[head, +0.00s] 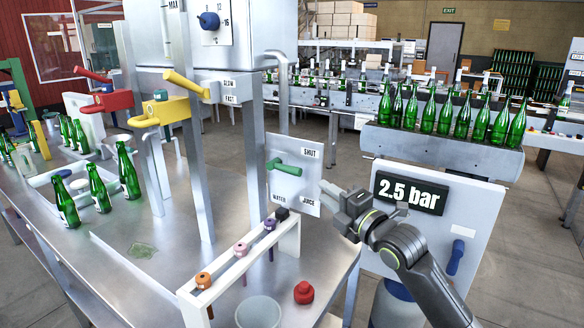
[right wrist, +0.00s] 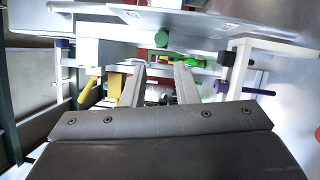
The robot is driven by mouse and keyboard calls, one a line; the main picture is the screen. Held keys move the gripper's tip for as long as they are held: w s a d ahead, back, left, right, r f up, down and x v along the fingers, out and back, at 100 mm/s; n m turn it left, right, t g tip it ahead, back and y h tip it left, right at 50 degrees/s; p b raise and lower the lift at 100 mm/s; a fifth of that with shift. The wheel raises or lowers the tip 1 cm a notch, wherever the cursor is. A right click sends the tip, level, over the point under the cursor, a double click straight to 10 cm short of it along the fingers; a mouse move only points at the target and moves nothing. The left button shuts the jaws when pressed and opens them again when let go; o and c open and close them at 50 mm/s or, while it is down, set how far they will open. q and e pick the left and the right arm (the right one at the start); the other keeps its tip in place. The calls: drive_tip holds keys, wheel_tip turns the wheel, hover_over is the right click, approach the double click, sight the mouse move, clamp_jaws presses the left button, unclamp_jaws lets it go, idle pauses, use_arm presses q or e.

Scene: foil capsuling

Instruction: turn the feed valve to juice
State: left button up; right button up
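The feed valve is a green lever (head: 286,168) on a white plate (head: 292,190). SHUT is printed at its upper right, WATER at lower left and JUICE at lower right. The lever lies nearly level, below SHUT and above the two lower labels. My right gripper (head: 338,197) is just right of the plate, close to the JUICE corner and apart from the lever. In the right wrist view my gripper's fingers (right wrist: 159,82) stand apart with nothing held between them. A green round end (right wrist: 162,39), perhaps the lever, shows beyond them. My left gripper is out of view.
A white rack (head: 240,265) with coloured knobs, a clear cup (head: 258,312) and a red knob (head: 304,292) are in front of the plate. A 2.5 bar panel (head: 476,225) stands at right. Green bottles (head: 101,190) and yellow and red levers are at left.

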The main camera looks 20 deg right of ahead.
sight(298, 175)
drive_tip(key=p+x, duration=0.2)
drive_tip(key=x, duration=0.7)
drive_tip(key=shift+w, duration=0.25)
drive_tip(key=x, duration=0.3)
drive_tip(key=shift+w+f+p, duration=0.1)
drive_tip(key=shift+p, duration=0.3)
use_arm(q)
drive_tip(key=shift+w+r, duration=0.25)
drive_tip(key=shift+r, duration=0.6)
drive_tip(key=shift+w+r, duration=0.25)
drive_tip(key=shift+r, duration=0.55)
use_arm(e)
drive_tip(key=shift+w+a, duration=0.2)
drive_tip(key=shift+w, duration=0.35)
clamp_jaws()
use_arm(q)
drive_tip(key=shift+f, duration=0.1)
use_arm(e)
drive_tip(key=shift+f, duration=0.1)
